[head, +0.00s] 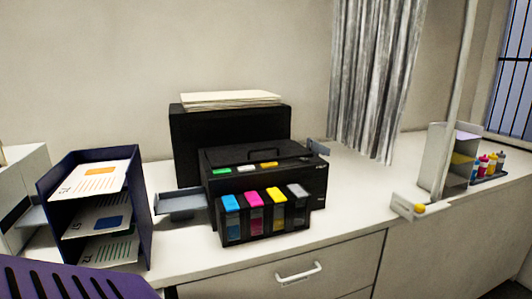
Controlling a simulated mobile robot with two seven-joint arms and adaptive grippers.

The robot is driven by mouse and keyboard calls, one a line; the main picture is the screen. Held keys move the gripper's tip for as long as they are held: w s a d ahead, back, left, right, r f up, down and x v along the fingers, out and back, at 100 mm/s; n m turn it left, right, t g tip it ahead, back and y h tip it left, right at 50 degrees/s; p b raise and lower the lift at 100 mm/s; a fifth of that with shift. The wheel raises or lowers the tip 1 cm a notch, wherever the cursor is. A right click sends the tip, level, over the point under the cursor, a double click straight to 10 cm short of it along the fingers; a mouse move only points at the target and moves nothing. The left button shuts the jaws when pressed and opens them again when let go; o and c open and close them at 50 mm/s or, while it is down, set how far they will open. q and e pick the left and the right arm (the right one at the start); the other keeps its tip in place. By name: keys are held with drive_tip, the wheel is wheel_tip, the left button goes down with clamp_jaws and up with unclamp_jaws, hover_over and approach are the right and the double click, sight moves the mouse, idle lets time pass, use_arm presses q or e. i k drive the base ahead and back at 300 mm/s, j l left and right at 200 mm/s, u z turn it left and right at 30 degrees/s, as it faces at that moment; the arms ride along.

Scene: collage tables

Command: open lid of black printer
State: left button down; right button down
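The black printer (307,187) stands on the white counter, with several coloured ink tanks (254,215) at its front. Its dark top lid (225,156) lies flat and looks closed, with a raised black handle (250,151) on it. Green, white and yellow labels show along the front edge below the lid. Grey flaps stick out at its left (181,202) and right sides. Neither of my grippers is in view.
A tall black box (186,145) topped with paper (230,99) rises right behind the printer. A dark blue tray rack (143,205) stands left. A grey holder (435,155) and small bottles (483,167) stand right. Clear counter (358,190) lies right of the printer. A purple slotted object (120,285) fills the lower left.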

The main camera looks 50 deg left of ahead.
sight(222, 157)
drive_tip(key=u, duration=1.35)
drive_tip(key=l+u, duration=0.15)
drive_tip(key=i+j, duration=0.05)
